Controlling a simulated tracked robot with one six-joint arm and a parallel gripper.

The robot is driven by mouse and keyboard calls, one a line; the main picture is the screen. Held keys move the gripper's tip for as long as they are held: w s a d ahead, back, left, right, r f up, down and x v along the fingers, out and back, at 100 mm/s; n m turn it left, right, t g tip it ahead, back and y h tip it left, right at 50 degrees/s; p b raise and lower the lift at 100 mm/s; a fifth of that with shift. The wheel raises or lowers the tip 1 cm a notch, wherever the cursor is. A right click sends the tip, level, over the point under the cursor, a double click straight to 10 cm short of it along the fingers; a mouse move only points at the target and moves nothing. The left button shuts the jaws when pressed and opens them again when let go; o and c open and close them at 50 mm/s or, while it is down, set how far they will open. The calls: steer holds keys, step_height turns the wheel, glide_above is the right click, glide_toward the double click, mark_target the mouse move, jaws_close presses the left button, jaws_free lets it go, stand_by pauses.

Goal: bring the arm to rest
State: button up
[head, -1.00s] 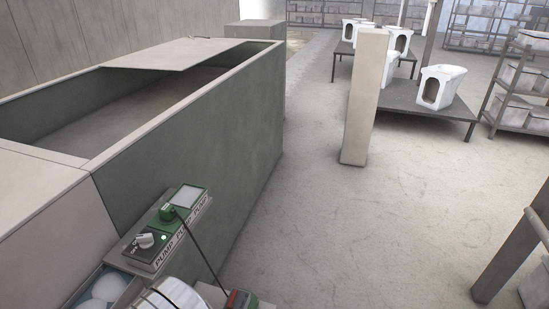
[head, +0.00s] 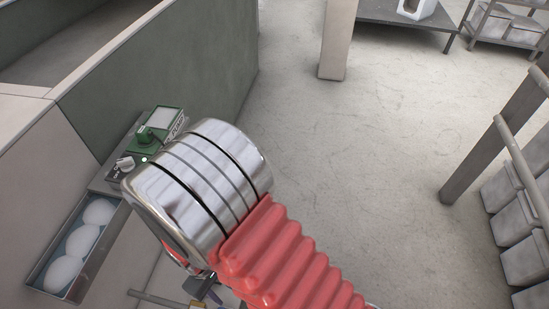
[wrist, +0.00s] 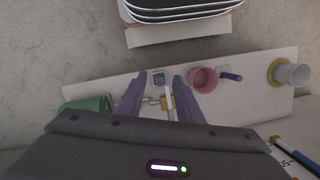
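My gripper (wrist: 158,92) shows in the wrist view as two purple fingers, spread apart. They point over a pale board that carries small items. In the head view my arm's chrome joint and red ribbed sleeve fill the lower middle. The gripper itself cannot be made out there.
A pump switch box (head: 158,125) and a tray of white round things (head: 77,243) sit beside the green-walled tank (head: 170,68), close to my arm.

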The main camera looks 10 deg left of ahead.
steer(key=w+d+r+m+y, duration=0.1)
steer(key=w+d+r+m, duration=0.1)
steer(key=w+d+r, duration=0.35)
steer(key=w+d+r+m, duration=0.2)
steer(key=d+r, duration=0.1)
steer(key=r, duration=0.6)
steer(key=w+d+r+m+y, duration=0.1)
steer(key=w+d+r+m, duration=0.1)
steer(key=w+d+r, duration=0.4)
steer(key=s+d+r+m+t, duration=0.1)
steer(key=d+r+m+t, duration=0.5)
steer(key=d+r, duration=1.4)
steer(key=d+m, duration=0.2)
steer(key=shift+s+m+t, duration=0.2)
steer(key=shift+m+t, duration=0.1)
steer(key=shift+r, duration=0.1)
